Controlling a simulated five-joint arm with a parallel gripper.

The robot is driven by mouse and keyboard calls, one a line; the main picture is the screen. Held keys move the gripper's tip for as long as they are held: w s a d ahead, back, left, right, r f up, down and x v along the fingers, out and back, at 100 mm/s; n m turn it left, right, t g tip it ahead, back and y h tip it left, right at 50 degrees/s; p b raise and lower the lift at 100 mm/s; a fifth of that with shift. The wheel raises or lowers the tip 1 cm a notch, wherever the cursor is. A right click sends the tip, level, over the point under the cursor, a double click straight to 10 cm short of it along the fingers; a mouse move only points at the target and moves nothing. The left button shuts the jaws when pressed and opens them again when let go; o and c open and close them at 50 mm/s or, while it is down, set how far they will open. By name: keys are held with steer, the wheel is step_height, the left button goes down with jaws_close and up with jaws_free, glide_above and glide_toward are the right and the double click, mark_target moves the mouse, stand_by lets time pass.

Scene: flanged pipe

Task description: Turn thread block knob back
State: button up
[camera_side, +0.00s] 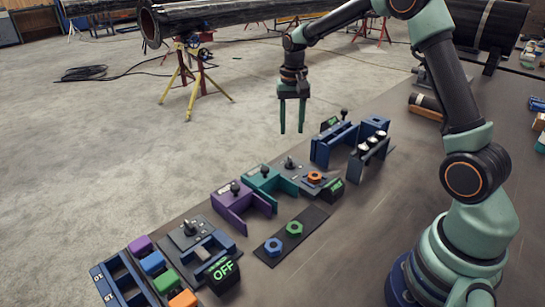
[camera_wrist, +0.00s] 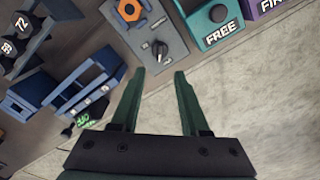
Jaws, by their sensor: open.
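The thread block appears to be the grey plate (camera_side: 302,180) with a dark knob (camera_side: 289,163) near its far end and an orange hex nut (camera_side: 314,178) nearer the arm. In the wrist view, the grey plate (camera_wrist: 178,42) carries the knob (camera_wrist: 160,50) with a pale pointer mark, and the orange nut (camera_wrist: 130,10) is at the top. My gripper (camera_side: 292,131) points down, open and empty, above the table's far edge. In the wrist view, the knob lies just beyond the gap between my fingertips (camera_wrist: 159,72), apart from them.
A teal block marked FREE (camera_wrist: 219,28) stands beside the plate, with a purple block (camera_side: 243,203) past it. Blue stands (camera_side: 332,148) are on the other side. A small black display (camera_side: 333,189) stands near the nut. Bare floor (camera_wrist: 265,110) lies beyond the table edge.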

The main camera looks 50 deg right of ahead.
mark_target(290, 159)
step_height(290, 159, down, 10)
steer(key=shift+f, duration=0.1)
stand_by(0.4)
jaws_close()
